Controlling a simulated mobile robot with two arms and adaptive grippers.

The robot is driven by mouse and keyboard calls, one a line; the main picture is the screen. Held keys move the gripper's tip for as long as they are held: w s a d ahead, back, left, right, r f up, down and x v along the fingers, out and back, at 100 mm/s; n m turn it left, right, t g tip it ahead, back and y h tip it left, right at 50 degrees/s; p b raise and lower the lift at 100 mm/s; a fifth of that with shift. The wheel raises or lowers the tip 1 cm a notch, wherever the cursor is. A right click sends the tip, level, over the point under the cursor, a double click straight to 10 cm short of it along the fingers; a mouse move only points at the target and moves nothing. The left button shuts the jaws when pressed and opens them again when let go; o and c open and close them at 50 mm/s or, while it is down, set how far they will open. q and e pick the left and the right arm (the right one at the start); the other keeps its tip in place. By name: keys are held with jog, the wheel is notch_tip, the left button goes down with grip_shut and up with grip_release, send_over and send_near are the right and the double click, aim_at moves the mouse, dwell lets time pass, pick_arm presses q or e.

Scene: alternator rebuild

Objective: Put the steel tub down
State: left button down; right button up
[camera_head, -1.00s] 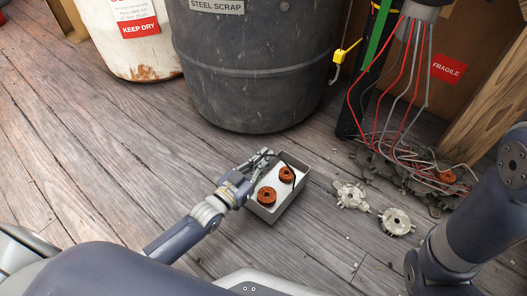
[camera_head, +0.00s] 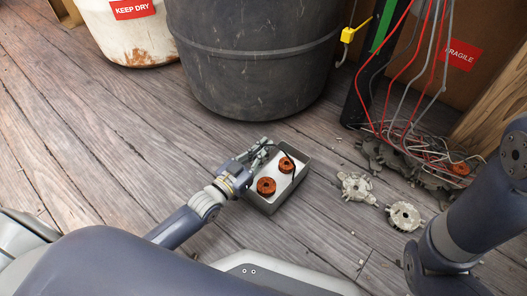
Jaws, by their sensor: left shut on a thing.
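The steel tub (camera_head: 291,190) is a small grey rectangular box with a pale inside, right of my left gripper, low over or on the wooden floor; I cannot tell if it touches. Two copper-coloured coils lie in it, one near (camera_head: 266,186) and one far (camera_head: 286,165). A thin dark cable runs over its far part. My left gripper (camera_head: 262,155) is shut on the tub's left wall near the far corner. My right arm comes in at the right edge, but its gripper is outside the picture.
A dark steel scrap drum (camera_head: 255,70) stands behind the tub, and a rusty white drum (camera_head: 130,40) stands at the upper left. Metal alternator parts (camera_head: 404,216) and red and grey wires (camera_head: 415,130) lie to the right. The floor at left is clear.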

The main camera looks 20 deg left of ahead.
pick_arm(q)
jog(key=shift+r, duration=0.25)
jog(key=shift+f, duration=0.15)
jog(key=c, duration=2.1)
grip_release()
jog(key=shift+f, duration=0.2)
jog(key=shift+c, duration=0.2)
jog(key=o, duration=0.4)
jog(key=shift+r, duration=0.1)
jog(key=shift+s+r, duration=0.1)
jog(key=shift+s, duration=0.05)
jog(key=shift+p+v, duration=3.25)
jog(key=shift+v, duration=2.65)
